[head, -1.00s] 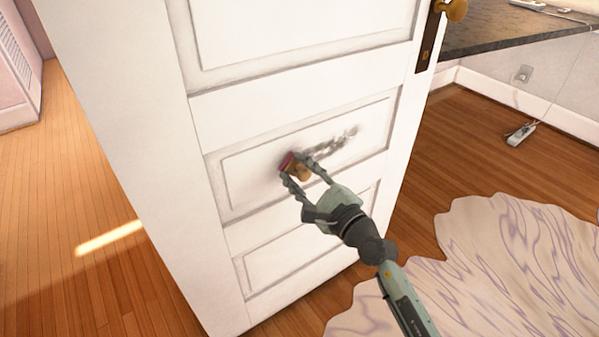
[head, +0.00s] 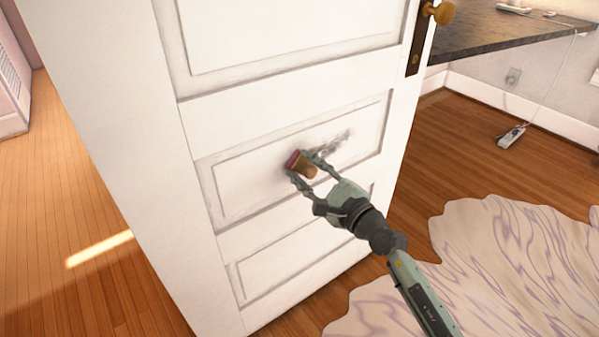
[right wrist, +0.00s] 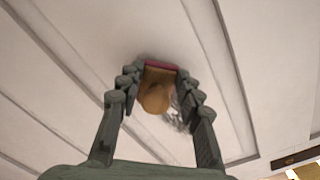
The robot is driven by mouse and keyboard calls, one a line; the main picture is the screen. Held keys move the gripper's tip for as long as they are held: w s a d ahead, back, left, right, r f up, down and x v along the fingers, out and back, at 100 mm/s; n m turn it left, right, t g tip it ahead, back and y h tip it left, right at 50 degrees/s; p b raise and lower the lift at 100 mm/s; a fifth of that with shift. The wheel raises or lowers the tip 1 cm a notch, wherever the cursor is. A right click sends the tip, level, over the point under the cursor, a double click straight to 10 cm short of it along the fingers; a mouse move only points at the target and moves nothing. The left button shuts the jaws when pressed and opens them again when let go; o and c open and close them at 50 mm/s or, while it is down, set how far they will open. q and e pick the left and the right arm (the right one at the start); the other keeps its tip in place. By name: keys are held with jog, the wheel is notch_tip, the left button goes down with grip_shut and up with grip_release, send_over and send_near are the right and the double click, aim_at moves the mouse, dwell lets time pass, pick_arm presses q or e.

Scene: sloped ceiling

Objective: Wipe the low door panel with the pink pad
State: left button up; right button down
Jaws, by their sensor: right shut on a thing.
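The white door has a low panel (head: 235,185) framed by moulding, with a dark grey smudge (head: 336,143) on its right half. The smudge partly shows in the right wrist view (right wrist: 178,117), behind the right finger. My right gripper (head: 302,168) is shut on the wooden handle of the pink pad (head: 293,159). The pad also shows between the fingers in the right wrist view (right wrist: 160,66), its pink edge toward the door. It is at the panel, left of most of the smudge; I cannot tell whether it touches. My left gripper is out of view.
A brass knob (head: 439,12) sits at the door's upper right edge. A dark counter (head: 500,32) stands behind on the right, with a power strip (head: 512,136) on the floor below. A pale patterned rug (head: 480,270) lies at lower right. Wood floor (head: 60,200) is clear at left.

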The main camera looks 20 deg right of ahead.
jog(key=shift+w+d+b, duration=0.4)
jog(key=shift+d+b, duration=0.05)
jog(key=shift+d, duration=0.55)
jog(key=shift+w+d+b, duration=0.35)
jog(key=shift+d+b, duration=0.1)
jog(key=shift+d, duration=0.6)
jog(key=shift+w+d+b, duration=0.4)
jog(key=shift+d+b, duration=0.05)
jog(key=shift+d, duration=0.55)
jog(key=shift+w+d+r, duration=0.1)
jog(key=shift+w+d, duration=0.05)
jog(key=shift+d, duration=0.4)
jog(key=shift+w+d+b, duration=0.2)
jog(key=shift+d+b, duration=0.4)
jog(key=shift+d, duration=0.05)
jog(key=shift+w+d+b, duration=0.2)
jog(key=shift+d+b, duration=0.35)
jog(key=shift+d, duration=0.05)
jog(key=shift+w+d, duration=0.15)
jog(key=shift+d, duration=0.3)
jog(key=b, duration=0.1)
jog(key=d, duration=0.1)
jog(key=d+b, duration=0.1)
jog(key=shift+w+d+f+b, duration=0.15)
jog(key=shift+w+f+b, duration=0.15)
jog(key=shift+w+d+r+b, duration=0.2)
jog(key=shift+d+b, duration=0.2)
jog(key=shift+d, duration=0.25)
